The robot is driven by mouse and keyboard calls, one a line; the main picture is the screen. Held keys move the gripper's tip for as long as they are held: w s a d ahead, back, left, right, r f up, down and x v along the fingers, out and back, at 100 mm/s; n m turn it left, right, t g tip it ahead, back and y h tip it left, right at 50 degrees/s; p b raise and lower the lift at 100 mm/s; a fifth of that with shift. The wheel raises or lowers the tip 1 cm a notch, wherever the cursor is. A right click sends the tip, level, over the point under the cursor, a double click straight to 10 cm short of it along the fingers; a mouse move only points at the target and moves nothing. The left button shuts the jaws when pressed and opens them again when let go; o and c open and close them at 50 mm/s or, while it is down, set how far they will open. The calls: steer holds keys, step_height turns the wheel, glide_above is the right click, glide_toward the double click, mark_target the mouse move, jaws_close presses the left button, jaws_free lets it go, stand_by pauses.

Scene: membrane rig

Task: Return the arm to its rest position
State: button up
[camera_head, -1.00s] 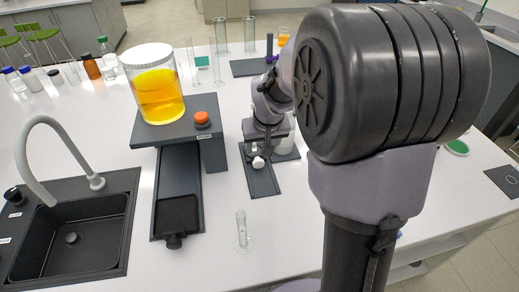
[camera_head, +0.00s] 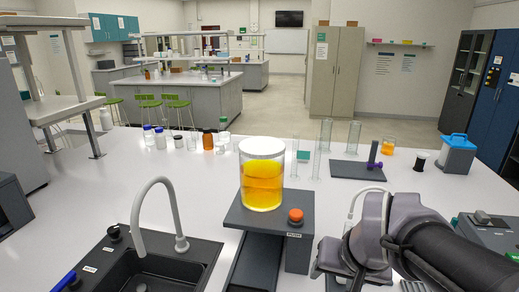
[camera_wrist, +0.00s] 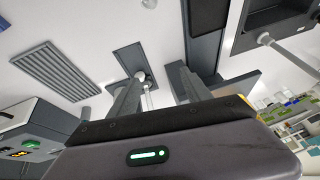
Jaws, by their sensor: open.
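My arm reaches in from the lower right of the head view. My gripper (camera_head: 335,262) hangs over the bench just right of the dark stand. In the wrist view my gripper (camera_wrist: 155,90) shows two dark fingers spread apart with no object clearly held. A thin pale stem and a dark plate (camera_wrist: 128,60) show beyond and between the fingers. Part of the bench near the gripper is hidden by the arm in the head view.
A jar of orange liquid (camera_head: 262,180) stands on the dark stand (camera_head: 245,214), beside a red-orange button (camera_head: 296,215). The sink's grey faucet (camera_head: 160,200) rises at left. Bottles and glass cylinders (camera_head: 326,136) line the back. White bench (camera_head: 120,170) is clear at left.

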steer(key=s+a+f+y+b, duration=0.1)
steer(key=s+a+y, duration=0.1)
steer(key=s+a, duration=0.6)
steer(key=s, duration=0.4)
steer(key=shift+s+m+t, duration=0.15)
steer(key=shift+m+t, duration=0.15)
